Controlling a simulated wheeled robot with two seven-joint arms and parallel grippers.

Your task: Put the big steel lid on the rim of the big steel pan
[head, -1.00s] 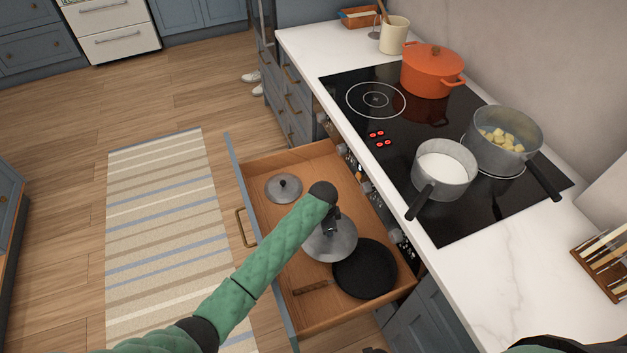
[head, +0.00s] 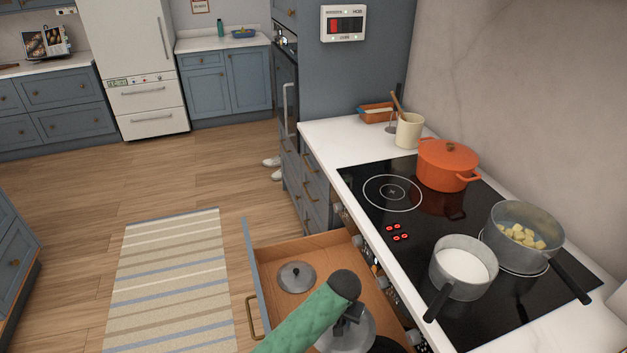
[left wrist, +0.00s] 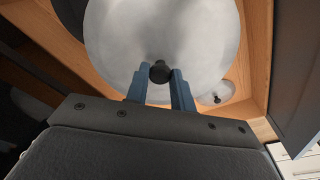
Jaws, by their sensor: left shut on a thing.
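The big steel lid (head: 357,338) is at the open drawer, seen from above and partly hidden by my left arm. My left gripper (head: 352,313) is at its black knob. In the left wrist view the two blue fingers (left wrist: 160,88) are shut on the knob of the lid (left wrist: 165,30). Whether the lid touches the drawer floor I cannot tell. The big steel pan (head: 500,222) stands on the hob's right side, uncovered, with yellowish chunks inside. My right gripper is not in view.
A smaller lid (head: 283,282) lies in the drawer (head: 330,261). A dark pan (head: 388,345) is at the bottom edge. On the hob, a small saucepan (head: 442,277) of white liquid stands left of the big pan; an orange pot (head: 445,170) stands behind.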

